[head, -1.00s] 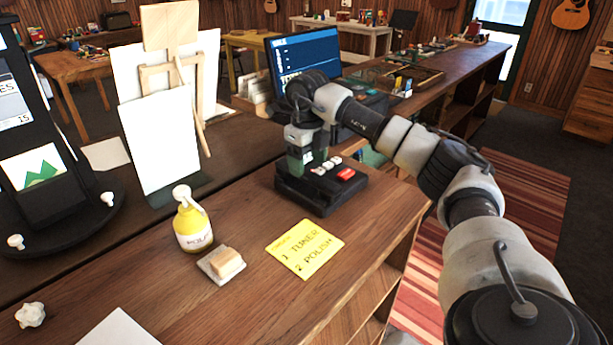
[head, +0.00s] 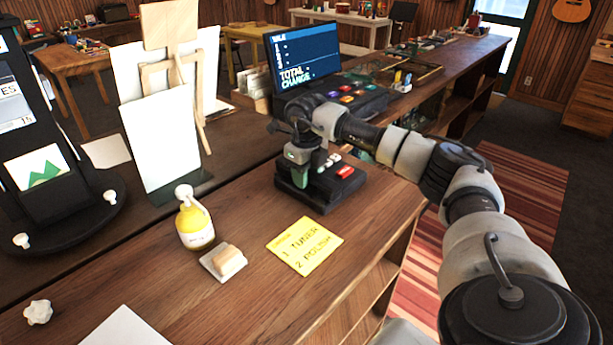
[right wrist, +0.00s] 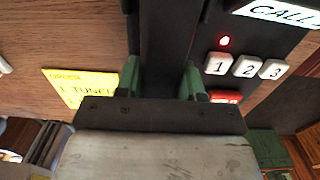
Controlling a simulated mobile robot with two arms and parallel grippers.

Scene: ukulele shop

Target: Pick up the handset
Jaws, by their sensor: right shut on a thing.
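The black telephone base (head: 322,197) stands on the wooden counter, with white keys and a red key on its right side. My right gripper (head: 299,160) is down over its left part. In the right wrist view, the dark handset (right wrist: 168,40) runs between the two green fingers of the gripper (right wrist: 163,78), which are shut on it. In the head view the gripper mostly hides the handset. I cannot tell whether the handset still touches its cradle. My left gripper is not in view.
A till with a blue screen (head: 307,58) stands behind the phone. On the counter in front are a yellow order note (head: 305,246), a yellow polish bottle (head: 195,228) and a small block (head: 228,261). An easel (head: 163,140) stands to the left. Bare wood lies around the note.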

